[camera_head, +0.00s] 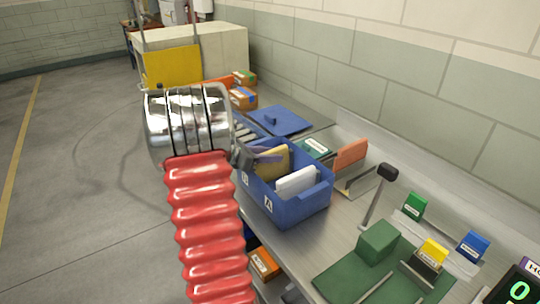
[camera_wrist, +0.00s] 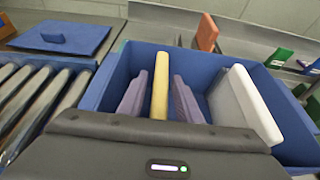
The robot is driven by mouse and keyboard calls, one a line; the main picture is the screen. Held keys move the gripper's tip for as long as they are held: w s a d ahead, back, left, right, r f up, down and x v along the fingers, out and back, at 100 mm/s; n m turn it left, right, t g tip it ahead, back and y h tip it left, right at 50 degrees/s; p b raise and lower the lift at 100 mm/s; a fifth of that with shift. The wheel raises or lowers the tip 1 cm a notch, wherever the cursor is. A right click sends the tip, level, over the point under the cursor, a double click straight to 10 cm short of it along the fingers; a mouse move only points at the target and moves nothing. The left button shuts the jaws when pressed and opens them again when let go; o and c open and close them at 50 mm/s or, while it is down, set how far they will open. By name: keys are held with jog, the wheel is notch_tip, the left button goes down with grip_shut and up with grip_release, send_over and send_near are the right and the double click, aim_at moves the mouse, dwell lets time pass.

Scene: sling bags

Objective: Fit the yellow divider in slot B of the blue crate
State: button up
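The blue crate (camera_head: 303,211) stands on the metal bench, with an A label on its near side and another label, likely B, further left. The yellow divider (camera_head: 279,157) stands upright inside it, near the left label; its lower edge is hidden. In the wrist view, the yellow divider (camera_wrist: 160,85) stands between the two purple fingers of my gripper (camera_wrist: 159,95). A narrow gap shows on each side of it, so the fingers look open around it. A white divider (camera_wrist: 243,105) stands in the crate to the right, also seen in the head view (camera_head: 297,180).
A blue lid (camera_head: 280,121) lies behind the crate, and rollers (camera_wrist: 40,95) run along its left. An orange panel (camera_head: 350,153) stands beyond it. A dark-knobbed lever (camera_head: 387,173) and a green block (camera_head: 378,240) are to the right.

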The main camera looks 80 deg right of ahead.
jog(key=shift+o, duration=0.5)
jog(key=v, duration=1.3)
jog(key=shift+w+a, duration=0.25)
jog(key=shift+w, duration=0.05)
jog(key=shift+r, duration=0.1)
dwell(0.3)
